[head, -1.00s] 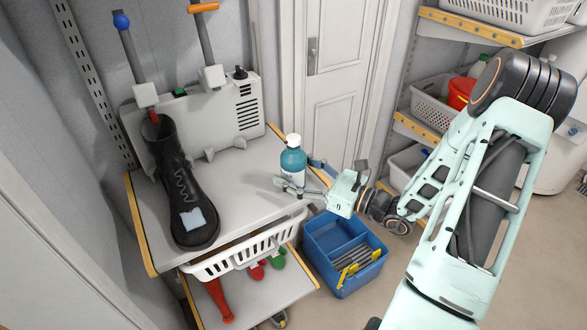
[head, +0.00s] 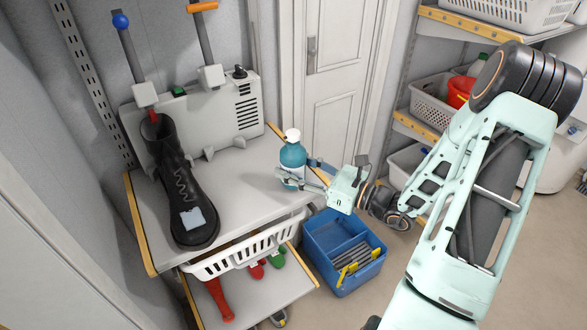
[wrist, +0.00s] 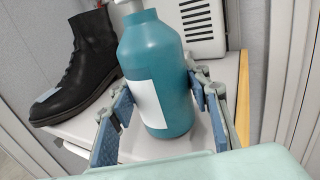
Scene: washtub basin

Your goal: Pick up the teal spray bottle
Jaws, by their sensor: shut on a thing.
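The teal spray bottle (head: 293,157), with a white cap and a white label, stands upright at the right end of the grey shelf top (head: 240,185). In the wrist view the bottle (wrist: 160,65) fills the middle, between blue-padded fingers. My gripper (head: 296,178) comes from the right and is shut on the lower part of the bottle. The fingers also show in the wrist view (wrist: 165,110). I cannot tell whether the bottle's base touches the shelf.
A black boot (head: 183,190) stands left of the bottle, before a grey boot dryer unit (head: 215,110). A white basket (head: 245,248) hangs under the shelf edge. A blue caddy (head: 340,245) stands on the floor below my gripper. A door (head: 335,85) is behind.

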